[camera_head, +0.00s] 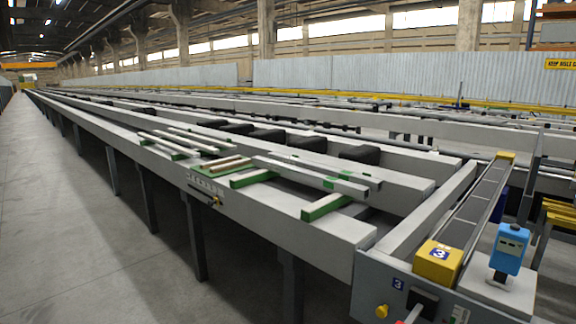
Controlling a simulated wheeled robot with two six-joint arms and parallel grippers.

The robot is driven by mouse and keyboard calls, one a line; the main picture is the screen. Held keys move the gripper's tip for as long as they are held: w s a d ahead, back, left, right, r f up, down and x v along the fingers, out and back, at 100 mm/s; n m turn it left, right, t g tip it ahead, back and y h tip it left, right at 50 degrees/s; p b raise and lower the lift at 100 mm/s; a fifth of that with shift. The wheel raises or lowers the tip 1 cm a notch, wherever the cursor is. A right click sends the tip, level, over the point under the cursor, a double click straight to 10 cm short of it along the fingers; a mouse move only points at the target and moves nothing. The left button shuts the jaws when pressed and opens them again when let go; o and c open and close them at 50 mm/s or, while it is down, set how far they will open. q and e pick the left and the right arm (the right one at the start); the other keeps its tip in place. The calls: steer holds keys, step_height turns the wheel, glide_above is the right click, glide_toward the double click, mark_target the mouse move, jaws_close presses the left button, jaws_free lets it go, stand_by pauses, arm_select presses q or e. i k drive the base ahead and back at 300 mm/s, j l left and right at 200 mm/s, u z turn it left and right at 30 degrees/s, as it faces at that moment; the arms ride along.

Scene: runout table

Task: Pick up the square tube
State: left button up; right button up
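A long light-grey square bar (305,174), which looks like the square tube, lies on the runout table (310,232). Its near end points right and shows a squared face. A green-sided block (327,206) lies crosswise near that end, and another green-sided block (253,178) lies to its left. Whether the bar touches these blocks is too small to tell. Further back, several thin pale bars (190,137) lie on green-edged crosspieces. Neither of my grippers is in the head view.
A yellow box marked 3 (438,262) and a blue device (509,248) stand at the table's near right end. Dark rounded blocks (308,143) sit between the long rails. The concrete floor (90,230) along the left side is clear.

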mark_target(354, 190)
steer(key=i+j, duration=0.25)
steer(key=i, duration=0.15)
steer(key=i+j, duration=0.2)
steer(key=i, duration=0.2)
steer(key=i+j+u, duration=0.1)
steer(key=i+j, duration=0.15)
steer(key=i, duration=0.15)
